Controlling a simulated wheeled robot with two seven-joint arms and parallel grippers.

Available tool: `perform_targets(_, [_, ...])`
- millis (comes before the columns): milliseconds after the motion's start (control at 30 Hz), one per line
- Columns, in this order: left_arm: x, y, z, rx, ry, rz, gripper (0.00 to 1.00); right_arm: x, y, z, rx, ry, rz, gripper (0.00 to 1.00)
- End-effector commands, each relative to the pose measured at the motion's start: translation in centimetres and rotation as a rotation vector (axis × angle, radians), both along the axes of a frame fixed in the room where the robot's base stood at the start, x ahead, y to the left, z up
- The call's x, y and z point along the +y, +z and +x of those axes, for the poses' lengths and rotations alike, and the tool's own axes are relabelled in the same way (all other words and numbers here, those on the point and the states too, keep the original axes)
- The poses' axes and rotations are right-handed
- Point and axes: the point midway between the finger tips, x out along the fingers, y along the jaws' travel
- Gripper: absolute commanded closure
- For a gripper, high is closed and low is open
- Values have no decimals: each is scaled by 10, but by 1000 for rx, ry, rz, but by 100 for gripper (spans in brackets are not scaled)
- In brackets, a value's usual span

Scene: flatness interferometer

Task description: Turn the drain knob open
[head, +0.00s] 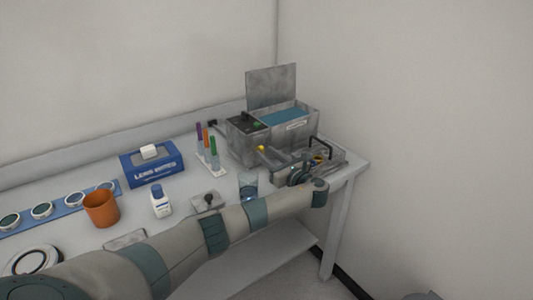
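A grey metal bath (312,122) with its lid (272,87) raised and blue liquid (285,118) inside stands at the table's right end. A small yellow part (262,149) sits low on its front and may be the drain knob; I cannot tell for sure. My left arm crosses the front of the table, and my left gripper (298,174) is close in front of the bath, to the right of the yellow part. Its fingers are too small and overlapped to show whether they are open. My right gripper is not in view.
A glass beaker (248,187) stands just left of my gripper. A rack with coloured tubes (212,152), a blue wipes box (152,165), a white bottle (161,201) and an orange cup (101,209) stand further left. A black-handled wire basket (327,152) is beside the gripper.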

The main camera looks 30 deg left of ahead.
Motion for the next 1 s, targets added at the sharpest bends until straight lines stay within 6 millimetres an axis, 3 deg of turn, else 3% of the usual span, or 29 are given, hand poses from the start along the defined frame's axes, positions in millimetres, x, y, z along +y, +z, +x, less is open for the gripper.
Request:
perform_targets(467, [9, 0, 4, 0, 0, 0, 69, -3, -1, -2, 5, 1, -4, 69])
perform_targets(600, [9, 0, 4, 0, 0, 0, 100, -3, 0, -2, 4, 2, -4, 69])
perform_targets(1000, [9, 0, 3, -25, 0, -11, 100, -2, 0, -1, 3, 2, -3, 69])
